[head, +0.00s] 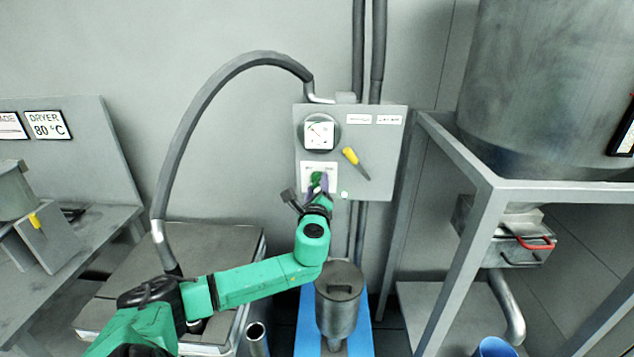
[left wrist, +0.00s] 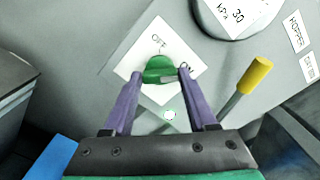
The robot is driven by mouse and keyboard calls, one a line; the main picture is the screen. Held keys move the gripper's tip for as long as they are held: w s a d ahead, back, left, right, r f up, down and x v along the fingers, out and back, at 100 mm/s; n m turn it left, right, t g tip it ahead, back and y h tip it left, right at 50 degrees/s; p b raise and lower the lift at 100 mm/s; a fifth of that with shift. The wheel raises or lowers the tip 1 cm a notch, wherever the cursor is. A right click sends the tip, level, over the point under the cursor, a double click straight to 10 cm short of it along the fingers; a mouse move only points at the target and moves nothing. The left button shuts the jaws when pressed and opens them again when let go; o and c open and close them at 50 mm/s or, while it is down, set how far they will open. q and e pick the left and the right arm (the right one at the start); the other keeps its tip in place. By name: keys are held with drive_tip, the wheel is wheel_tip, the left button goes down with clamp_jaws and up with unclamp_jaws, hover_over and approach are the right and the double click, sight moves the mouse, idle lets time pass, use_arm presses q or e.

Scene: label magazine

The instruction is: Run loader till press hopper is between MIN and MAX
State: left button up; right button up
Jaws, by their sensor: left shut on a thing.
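My left gripper (head: 317,192) is at the grey wall panel (head: 385,160). In the left wrist view, its two purple fingers (left wrist: 158,78) are shut on a green rotary knob (left wrist: 160,66). A small pale lamp (left wrist: 170,114) is below the plate. No MIN or MAX marks are readable. My right gripper is not in view.
A large grey vessel (head: 540,80) stands on a metal frame (head: 480,225) at right, with a red-handled slide (head: 535,243) beneath. A lidded grey canister (head: 338,300) stands below the panel. A grey hose (head: 190,125) arches at left near the DRYER sign (head: 46,125).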

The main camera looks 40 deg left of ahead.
use_arm(q)
drive_tip(key=shift+f+m, duration=0.1)
drive_tip(key=shift+m, duration=0.3)
drive_tip(key=o, duration=1.4)
drive_tip(key=shift+c, duration=0.2)
drive_tip(key=b+v, duration=0.3)
drive_tip(key=v, duration=1.1)
drive_tip(key=shift+s+d, duration=0.15)
drive_tip(key=shift+d, duration=0.05)
